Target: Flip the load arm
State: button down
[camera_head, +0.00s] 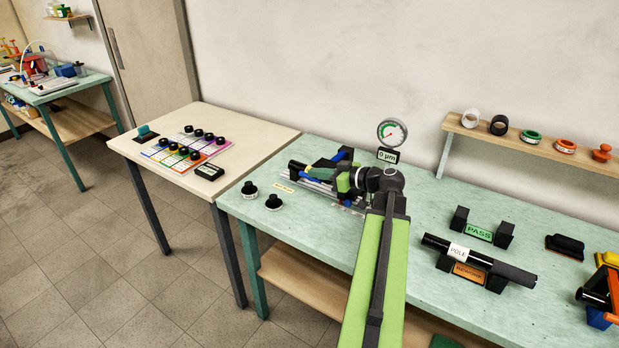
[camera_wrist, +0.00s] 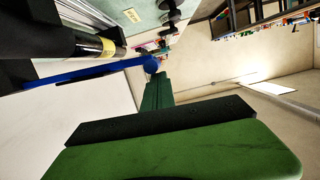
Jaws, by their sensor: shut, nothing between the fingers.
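The load arm is a blue bar with a round knob at its end (camera_wrist: 120,68). It runs across the upper left of the wrist view, beside a dark cylinder with a yellow band (camera_wrist: 85,45). My gripper (camera_wrist: 154,78) is shut and empty, its dark green fingertips close to the blue knob; I cannot tell if they touch. In the head view, blue parts (camera_head: 341,156) show on the fixture (camera_head: 318,187) at the back left of the green bench, partly hidden by my wrist. A dial gauge (camera_head: 392,132) stands behind, above a "0 µm" display (camera_head: 387,155).
Two black knobbed weights (camera_head: 250,190) stand left of the fixture. A black pole (camera_head: 480,262) lies across the REWORK cradle, with the PASS cradle (camera_head: 480,232) behind it. A wall shelf (camera_head: 540,140) holds several rolls. A cream table (camera_head: 200,120) adjoins on the left.

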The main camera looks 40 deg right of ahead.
jog(key=shift+s+a+f+b, duration=0.1)
jog(key=shift+f+b, duration=0.4)
jog(key=shift+f, duration=0.2)
jog(key=shift+s+a+f+b, duration=0.1)
jog(key=shift+f+b, duration=0.35)
jog(key=shift+f, duration=0.25)
jog(key=shift+a, duration=0.1)
notch_tip(320, 180, up, 5)
jog(key=a+p, duration=0.1)
jog(key=p, duration=0.4)
jog(key=f+p+v, duration=0.1)
jog(key=v, duration=0.9)
jog(key=shift+s+a, duration=0.2)
